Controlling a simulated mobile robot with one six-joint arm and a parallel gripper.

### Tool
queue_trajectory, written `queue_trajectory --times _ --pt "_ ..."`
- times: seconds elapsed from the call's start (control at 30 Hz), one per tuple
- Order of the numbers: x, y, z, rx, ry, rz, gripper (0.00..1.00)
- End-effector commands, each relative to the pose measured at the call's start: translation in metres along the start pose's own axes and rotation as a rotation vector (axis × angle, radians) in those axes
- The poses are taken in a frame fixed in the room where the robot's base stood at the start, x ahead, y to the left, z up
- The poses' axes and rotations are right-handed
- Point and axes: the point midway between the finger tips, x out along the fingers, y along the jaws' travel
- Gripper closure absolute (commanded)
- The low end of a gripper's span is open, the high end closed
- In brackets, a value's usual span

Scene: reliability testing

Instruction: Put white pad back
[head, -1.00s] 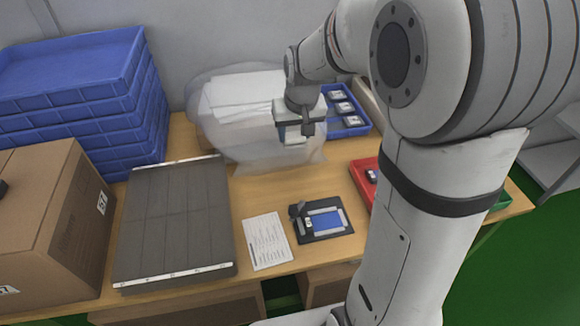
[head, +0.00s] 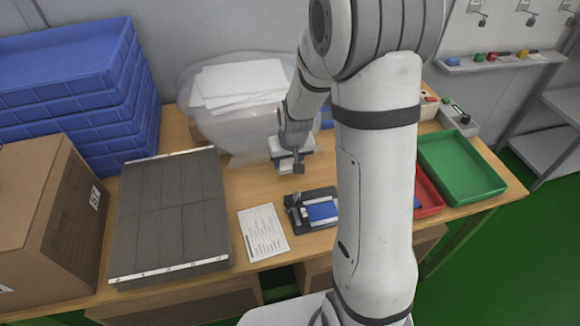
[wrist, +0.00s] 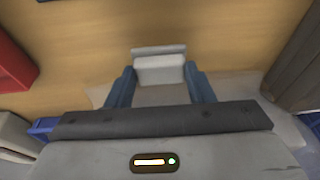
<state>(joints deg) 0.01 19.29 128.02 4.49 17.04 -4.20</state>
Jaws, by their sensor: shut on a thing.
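My gripper (head: 297,166) is over the table in front of a clear plastic bag (head: 225,135). In the wrist view its two blue fingers (wrist: 160,80) are shut on a pale, white-grey pad (wrist: 160,70), which shows between and beyond the fingertips. In the head view the gripper hides most of this pad. Several white sheets or pads (head: 240,80) lie stacked in the open top of the bag. I cannot tell from these views whether the held pad touches the table.
A black fixture with a blue plate (head: 322,210) and a printed sheet (head: 263,232) lie in front. A grey panelled board (head: 170,215), blue crates (head: 70,90) and a cardboard box (head: 35,200) stand left. Red (head: 428,195) and green (head: 460,165) trays are right.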

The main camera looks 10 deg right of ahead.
Motion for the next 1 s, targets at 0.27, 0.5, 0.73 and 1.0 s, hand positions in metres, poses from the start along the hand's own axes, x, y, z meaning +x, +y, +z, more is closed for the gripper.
queue_trajectory --times 0.27,0.5,0.73,1.0 --pt "0.030 0.001 0.009 0.001 -0.003 0.000 0.88" --pt "0.030 0.001 0.009 0.001 -0.002 0.001 0.88" --pt "0.031 0.002 0.009 0.002 -0.002 0.001 0.40" --pt "0.031 0.002 0.009 0.002 -0.002 0.001 0.30"
